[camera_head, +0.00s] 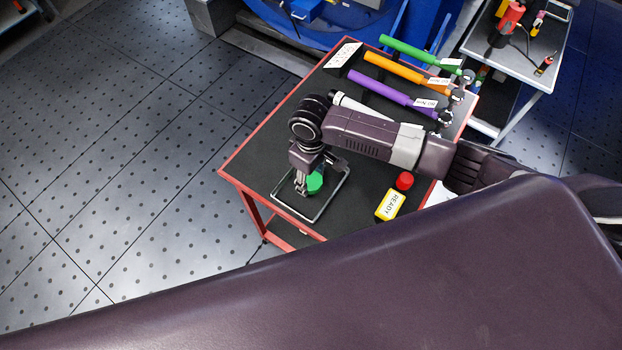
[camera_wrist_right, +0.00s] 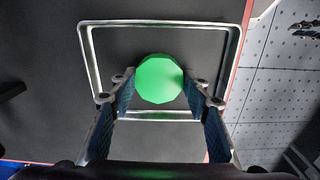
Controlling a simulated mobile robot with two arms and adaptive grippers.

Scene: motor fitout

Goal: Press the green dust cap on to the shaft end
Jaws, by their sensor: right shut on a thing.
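The green dust cap (camera_head: 315,182) is a round piece at my right gripper (camera_head: 308,184), over the grey rectangular frame (camera_head: 318,216) on the table. In the right wrist view the cap (camera_wrist_right: 159,78) sits between the fingertips of the right gripper (camera_wrist_right: 160,88), which is shut on it. The frame (camera_wrist_right: 242,50) lies around and below the cap in that view. From these views I cannot tell whether the cap touches the table. No shaft end can be made out. My left gripper is not in view.
The dark-topped table with red edges (camera_head: 262,160) carries green (camera_head: 415,52), orange (camera_head: 400,76) and purple (camera_head: 385,90) handled tools at the back. A yellow READY block (camera_head: 389,205) and a red cap (camera_head: 405,181) stand right of the frame. A side table (camera_head: 510,62) stands behind.

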